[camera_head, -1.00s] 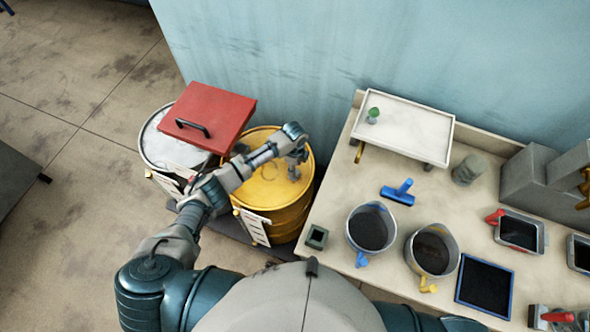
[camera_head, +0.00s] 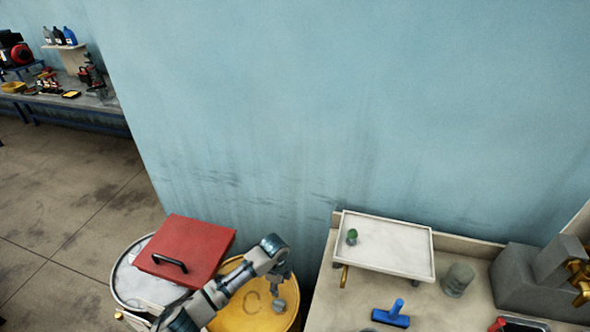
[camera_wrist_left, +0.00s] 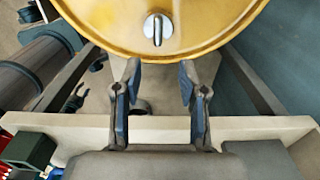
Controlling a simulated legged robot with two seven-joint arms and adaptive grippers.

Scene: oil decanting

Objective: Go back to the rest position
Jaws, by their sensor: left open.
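My left gripper (camera_head: 281,292) is over the lid of the yellow drum (camera_head: 235,322) in the head view. In the left wrist view, its two blue-padded fingers (camera_wrist_left: 160,82) are apart with nothing between them. The yellow drum's top (camera_wrist_left: 105,22) lies beyond the fingertips there, with a silver cap (camera_wrist_left: 157,28) on it. My right gripper is not in view.
To the right is a bench with a white tray (camera_head: 390,245), a jar (camera_head: 457,280) and a blue-handled tool (camera_head: 391,316). A blue wall rises behind.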

